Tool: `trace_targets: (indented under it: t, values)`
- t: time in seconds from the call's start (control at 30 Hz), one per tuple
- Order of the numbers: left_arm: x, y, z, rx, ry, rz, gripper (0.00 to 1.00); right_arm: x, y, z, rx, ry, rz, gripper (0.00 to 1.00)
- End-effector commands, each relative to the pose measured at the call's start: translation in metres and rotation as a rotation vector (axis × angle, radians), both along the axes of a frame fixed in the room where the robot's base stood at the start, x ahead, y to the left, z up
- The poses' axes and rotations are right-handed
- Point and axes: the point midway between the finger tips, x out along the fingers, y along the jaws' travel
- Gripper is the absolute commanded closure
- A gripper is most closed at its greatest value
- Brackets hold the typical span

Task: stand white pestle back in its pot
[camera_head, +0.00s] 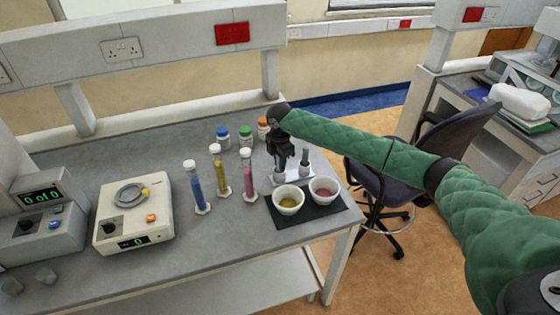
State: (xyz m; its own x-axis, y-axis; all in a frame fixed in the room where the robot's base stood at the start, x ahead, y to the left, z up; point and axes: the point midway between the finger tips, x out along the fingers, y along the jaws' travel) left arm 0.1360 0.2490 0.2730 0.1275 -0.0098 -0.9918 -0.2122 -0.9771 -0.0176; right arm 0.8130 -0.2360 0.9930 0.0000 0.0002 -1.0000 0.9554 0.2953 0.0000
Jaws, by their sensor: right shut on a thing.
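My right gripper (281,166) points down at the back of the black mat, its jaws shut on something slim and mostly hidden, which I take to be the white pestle. Just below the jaws is a small pale pot (278,179), partly covered by the gripper. I cannot tell whether the pestle's lower end is inside it or above it. Beside it, to the right, a dark-topped grey rod (305,156) stands upright in a similar pale holder. My left gripper is not in view.
Capped tubes, including a blue one (196,188), and several jars stand left.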

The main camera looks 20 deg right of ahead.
Motion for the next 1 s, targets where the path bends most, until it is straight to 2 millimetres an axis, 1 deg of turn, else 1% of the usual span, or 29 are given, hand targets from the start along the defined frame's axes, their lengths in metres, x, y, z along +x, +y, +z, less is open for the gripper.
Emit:
trace_targets:
  t: [0.47, 1.0]
  values:
    - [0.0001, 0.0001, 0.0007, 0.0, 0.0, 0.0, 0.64, 0.0001, 0.0, -0.0006, 0.0, 0.0, 0.0, 1.0]
    - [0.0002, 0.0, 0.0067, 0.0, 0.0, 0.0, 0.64, -0.0002, -0.0001, -0.0025, 0.0, 0.0, 0.0, 1.0]
